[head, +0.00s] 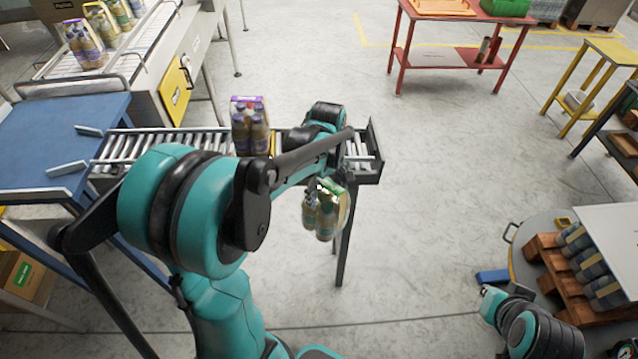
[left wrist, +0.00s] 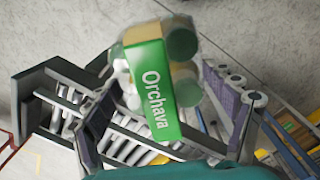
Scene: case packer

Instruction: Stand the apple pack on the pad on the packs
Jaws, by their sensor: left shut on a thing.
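The apple pack (head: 325,212) is a bundle of yellowish bottles with a green top label. My left gripper (head: 328,188) is shut on it and holds it in the air beside the right end of the roller conveyor. In the left wrist view the pack's green label (left wrist: 155,90) reads "Orchava", with round bottle ends beside it. The pad (head: 612,232) is a pale flat sheet at the right edge, lying over packs (head: 590,262) on a wooden pallet. It is far from the held pack. Part of my right arm shows at the lower right; its fingers are not visible.
A purple-topped pack (head: 250,128) stands on the roller conveyor (head: 150,145), partly behind my left arm. A blue table (head: 50,130) is at the left. A red table (head: 460,40) and a yellow stand (head: 590,75) are behind. The floor between conveyor and pallet is clear.

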